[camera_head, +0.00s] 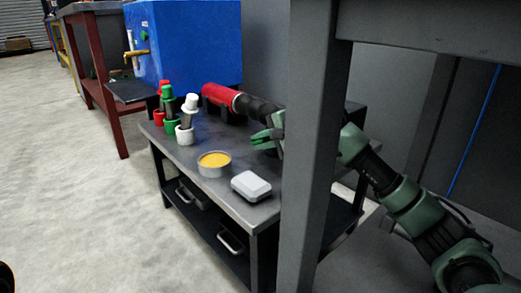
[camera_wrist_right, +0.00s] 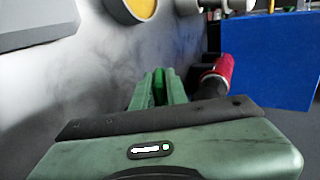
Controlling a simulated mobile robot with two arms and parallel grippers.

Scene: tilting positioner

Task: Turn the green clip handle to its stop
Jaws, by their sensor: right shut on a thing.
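My right gripper (camera_head: 264,135) reaches over the grey table from the right, partly behind a grey post. In the right wrist view its fingers (camera_wrist_right: 160,86) are close together, with a narrow bright green piece between them. This piece appears to be the green clip handle (camera_wrist_right: 161,82); most of it is hidden by the fingers, and I cannot tell its angle or its stop. A red cylinder (camera_head: 220,95) with a dark, jointed-looking end lies just behind the gripper; it also shows in the right wrist view (camera_wrist_right: 219,70), right of the fingers.
On the table (camera_head: 226,197) stand a round tin with a yellow top (camera_head: 214,163), a white box (camera_head: 251,186), and red, green (camera_head: 168,107) and white (camera_head: 187,115) capped items in coloured holders. A blue cabinet (camera_head: 190,45) stands behind. The grey post (camera_head: 312,170) stands close to my right arm.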

